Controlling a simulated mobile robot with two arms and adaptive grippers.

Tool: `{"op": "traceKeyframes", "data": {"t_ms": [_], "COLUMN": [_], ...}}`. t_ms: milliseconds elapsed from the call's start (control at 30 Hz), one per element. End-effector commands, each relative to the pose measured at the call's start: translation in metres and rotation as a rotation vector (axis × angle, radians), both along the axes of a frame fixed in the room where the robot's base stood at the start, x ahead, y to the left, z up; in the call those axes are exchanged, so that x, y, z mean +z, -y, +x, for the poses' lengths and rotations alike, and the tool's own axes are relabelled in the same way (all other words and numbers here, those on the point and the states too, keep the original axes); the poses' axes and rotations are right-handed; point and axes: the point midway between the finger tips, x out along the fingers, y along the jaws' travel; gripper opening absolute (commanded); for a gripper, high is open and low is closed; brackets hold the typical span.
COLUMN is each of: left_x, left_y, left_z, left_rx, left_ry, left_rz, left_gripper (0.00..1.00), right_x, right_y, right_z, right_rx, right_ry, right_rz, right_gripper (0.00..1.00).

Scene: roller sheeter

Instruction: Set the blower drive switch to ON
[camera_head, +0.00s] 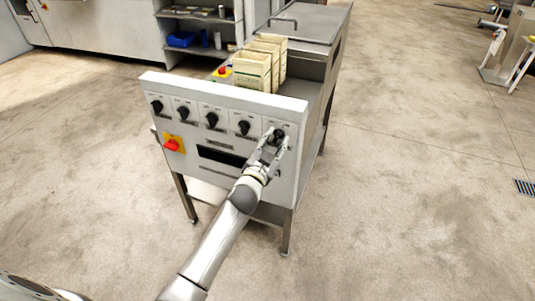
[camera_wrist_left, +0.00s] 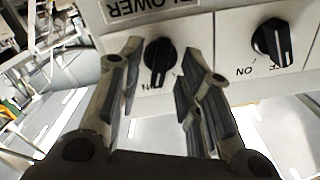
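The blower drive switch is the rightmost black rotary knob (camera_head: 278,134) on the grey control panel (camera_head: 225,143). In the left wrist view the blower knob (camera_wrist_left: 158,60) sits under a partly cut label reading BLOWER, and its white pointer line points mostly down in the picture. My left gripper (camera_head: 276,143) is at this knob. In the left wrist view the fingers of my left gripper (camera_wrist_left: 163,62) are apart, one on each side of the knob, with gaps showing; I cannot tell if either touches. The lettering beside the knob is mostly hidden. My right gripper is not in view.
A neighbouring black knob (camera_wrist_left: 272,42) with ON and OFF lettering is close by. More knobs (camera_head: 212,120) line the panel, with a red stop button (camera_head: 172,145) on yellow below. Cream boxes (camera_head: 252,72) stand on the machine.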

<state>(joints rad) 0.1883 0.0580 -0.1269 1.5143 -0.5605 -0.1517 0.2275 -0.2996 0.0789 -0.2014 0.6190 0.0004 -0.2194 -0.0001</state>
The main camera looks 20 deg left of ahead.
Motion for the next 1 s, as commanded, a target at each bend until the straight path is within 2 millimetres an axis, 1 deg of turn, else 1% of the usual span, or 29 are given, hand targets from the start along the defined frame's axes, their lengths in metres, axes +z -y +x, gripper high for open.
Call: {"op": "traceKeyframes", "data": {"t_ms": [167,400,500,600,700,1000], "left_x": [-0.002,-0.002,-0.002,-0.001,-0.001,0.0], "left_y": [-0.001,-0.002,-0.003,-0.003,-0.003,-0.004], "left_z": [-0.029,-0.076,-0.092,-0.102,-0.109,-0.113], "left_rx": [-0.001,-0.001,-0.001,-0.001,-0.001,-0.001], "left_ry": [-0.003,-0.004,-0.004,-0.003,-0.003,-0.001], "left_rz": [0.0,0.0,0.0,0.0,0.0,0.0], "left_gripper": [0.33,0.33,0.33,0.33,0.33,0.33], "right_x": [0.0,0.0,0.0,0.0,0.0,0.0], "right_y": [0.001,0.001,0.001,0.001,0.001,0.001], "right_z": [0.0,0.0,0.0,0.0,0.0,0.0], "right_rx": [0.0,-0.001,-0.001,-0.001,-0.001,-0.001], "right_ry": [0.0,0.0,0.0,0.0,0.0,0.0], "right_rz": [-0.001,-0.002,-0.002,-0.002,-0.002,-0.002], "right_gripper": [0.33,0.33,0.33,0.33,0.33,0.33]}}
